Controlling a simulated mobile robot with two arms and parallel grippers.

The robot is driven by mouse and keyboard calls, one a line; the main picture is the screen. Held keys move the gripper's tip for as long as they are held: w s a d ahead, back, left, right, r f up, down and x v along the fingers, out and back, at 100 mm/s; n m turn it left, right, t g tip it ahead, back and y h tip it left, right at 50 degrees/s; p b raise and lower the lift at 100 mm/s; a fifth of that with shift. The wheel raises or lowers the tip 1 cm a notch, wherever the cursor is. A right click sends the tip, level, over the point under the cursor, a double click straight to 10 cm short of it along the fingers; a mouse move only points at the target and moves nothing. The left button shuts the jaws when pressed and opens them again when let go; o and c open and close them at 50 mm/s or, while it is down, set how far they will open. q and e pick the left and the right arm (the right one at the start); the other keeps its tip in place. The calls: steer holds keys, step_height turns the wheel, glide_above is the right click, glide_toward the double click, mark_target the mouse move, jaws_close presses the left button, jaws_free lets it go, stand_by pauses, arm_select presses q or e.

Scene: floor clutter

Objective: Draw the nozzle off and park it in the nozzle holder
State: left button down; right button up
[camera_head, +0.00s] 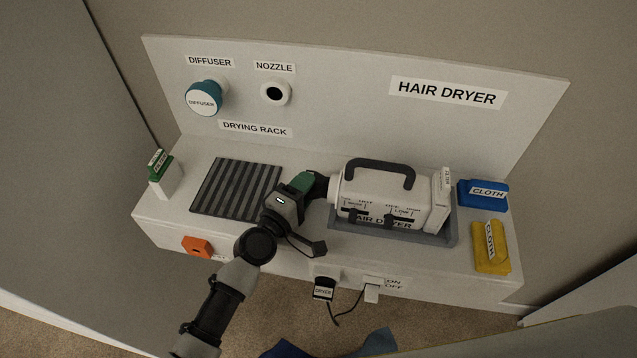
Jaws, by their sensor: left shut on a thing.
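The white hair dryer (385,197) with a dark top handle lies in a grey cradle (440,240), its front end facing left. My left gripper (314,186) is at that front end, shut on the nozzle. The nozzle is mostly hidden by the fingers, and I cannot tell whether it still touches the dryer. A green part shows between the gripper body and the dark tips. The nozzle holder (275,94), a white ring with a dark opening, is on the back panel under the NOZZLE label and looks empty. My right gripper is out of view.
A teal diffuser (206,98) sits left of the nozzle holder. The striped drying rack (237,188) lies bare on the bench. A plug and switch are on the front.

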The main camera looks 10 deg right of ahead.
arm_select(q)
steer(key=shift+w+a, duration=0.2)
steer(key=shift+a, duration=0.45)
steer(key=shift+w+a+b, duration=0.1)
steer(key=shift+a+b, duration=0.1)
steer(key=shift+b, duration=0.1)
